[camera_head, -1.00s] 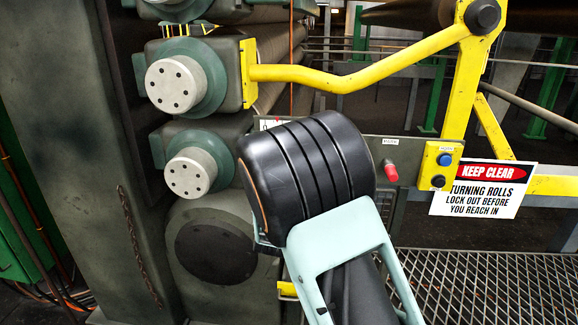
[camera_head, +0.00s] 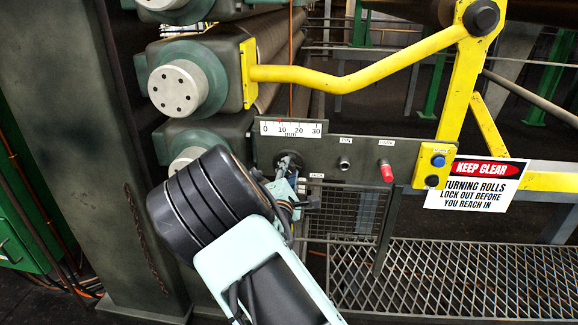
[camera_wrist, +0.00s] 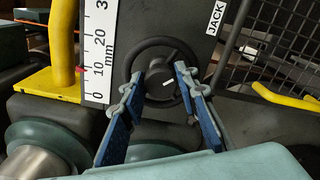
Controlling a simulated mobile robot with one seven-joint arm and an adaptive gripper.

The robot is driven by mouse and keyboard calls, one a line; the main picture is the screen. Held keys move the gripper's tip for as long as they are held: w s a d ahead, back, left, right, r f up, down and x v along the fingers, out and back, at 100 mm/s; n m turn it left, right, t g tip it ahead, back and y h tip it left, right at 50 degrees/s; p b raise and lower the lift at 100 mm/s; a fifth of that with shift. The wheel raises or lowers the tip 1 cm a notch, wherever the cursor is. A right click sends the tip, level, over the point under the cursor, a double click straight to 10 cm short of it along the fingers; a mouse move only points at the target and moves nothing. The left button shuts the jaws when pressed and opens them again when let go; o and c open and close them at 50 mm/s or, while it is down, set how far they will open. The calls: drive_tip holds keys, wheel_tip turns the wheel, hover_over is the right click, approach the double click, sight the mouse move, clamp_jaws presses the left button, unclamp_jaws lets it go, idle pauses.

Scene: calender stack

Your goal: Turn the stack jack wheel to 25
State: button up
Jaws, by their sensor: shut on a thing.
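The jack wheel (camera_head: 289,163) is a small dark handwheel on the grey panel, partly hidden by my gripper in the head view. In the wrist view the wheel (camera_wrist: 142,52) shows as a black ring around a hub with a white mark, beside a JACK label (camera_wrist: 216,17). My gripper (camera_wrist: 161,82) has its blue-padded fingers on either side of the hub and is shut on the wheel. Above the wheel, the white mm scale (camera_head: 291,129) runs from 0 to 30. Its small red pointer (camera_head: 279,121) stands close to 10, slightly on the lower side.
A red knob (camera_head: 386,170) and a metal knob (camera_head: 345,163) sit right of the wheel. A yellow box (camera_head: 435,165) carries blue and black buttons. A yellow bar (camera_head: 350,80) crosses above. Roll ends (camera_head: 180,88) lie left; a KEEP CLEAR sign (camera_head: 476,184) hangs right.

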drive_tip(key=m+b, duration=0.2)
drive_tip(key=m, duration=0.9)
drive_tip(key=m+b, duration=0.3)
drive_tip(key=m, duration=0.8)
drive_tip(key=f+m+b, duration=0.1)
drive_tip(key=m+b, duration=0.1)
drive_tip(key=m, duration=0.9)
drive_tip(key=shift+a+m+b, duration=0.3)
drive_tip(key=shift+m+b, duration=0.05)
drive_tip(key=shift+m, duration=0.05)
drive_tip(key=n+b, duration=0.2)
drive_tip(key=b, duration=0.1)
drive_tip(key=n+b, duration=0.2)
drive_tip(key=b, duration=0.3)
drive_tip(key=shift+d+f+b, duration=0.1)
drive_tip(key=shift+b, duration=0.3)
drive_tip(key=n+b, duration=0.1)
drive_tip(key=b, duration=0.1)
drive_tip(key=shift+b, duration=0.35)
